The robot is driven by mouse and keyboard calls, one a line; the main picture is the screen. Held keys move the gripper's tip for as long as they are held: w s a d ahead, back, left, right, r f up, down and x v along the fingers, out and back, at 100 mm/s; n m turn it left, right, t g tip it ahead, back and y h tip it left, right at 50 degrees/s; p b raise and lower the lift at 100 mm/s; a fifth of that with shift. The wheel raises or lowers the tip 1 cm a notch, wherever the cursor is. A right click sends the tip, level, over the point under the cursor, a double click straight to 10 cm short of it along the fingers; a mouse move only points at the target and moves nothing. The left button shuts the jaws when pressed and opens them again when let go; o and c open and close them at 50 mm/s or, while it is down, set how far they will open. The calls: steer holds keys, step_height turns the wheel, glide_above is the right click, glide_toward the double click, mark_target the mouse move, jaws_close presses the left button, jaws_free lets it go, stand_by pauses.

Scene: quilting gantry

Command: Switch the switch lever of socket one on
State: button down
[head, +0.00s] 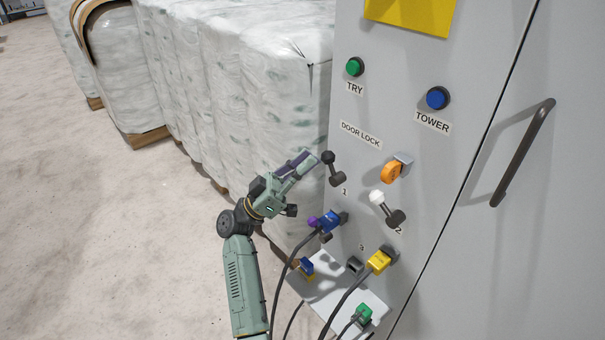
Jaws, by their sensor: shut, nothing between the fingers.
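The switch lever of socket one (333,170) has a black knob and sits on the grey cabinet, just above the label "1". Its knob end points up and slightly left from its base. My gripper (312,157) is shut and empty, with its fingertips just left of the black knob. I cannot tell whether they touch it. Below the label, a blue plug (329,222) with a purple part and a dark cable is at a socket on the cabinet. A second lever (387,207) with a white knob stands by the label "2", also pointing up and left.
An orange door-lock knob (391,172), a green button (355,67) and a blue button (437,98) are above. A yellow plug (378,261), cables and a white shelf (335,300) with a green plug (363,314) are below. Wrapped bales (235,90) stand behind; floor at left is clear.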

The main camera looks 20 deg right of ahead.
steer(key=shift+s+d+r+m+g+y+b, duration=0.1)
steer(key=shift+s+r+m+g+y+b, duration=0.15)
steer(key=shift+m+g+y+b, duration=0.45)
steer(key=shift+s+d+r+m+g+y+b, duration=0.2)
steer(key=shift+m+g+y, duration=0.6)
steer(key=shift+m, duration=0.65)
steer(key=shift+s+r+m+g+y+b, duration=0.15)
steer(key=shift+s+m+g+y+b, duration=0.15)
steer(key=shift+m+g+y+b, duration=0.55)
steer(key=shift+p, duration=0.35)
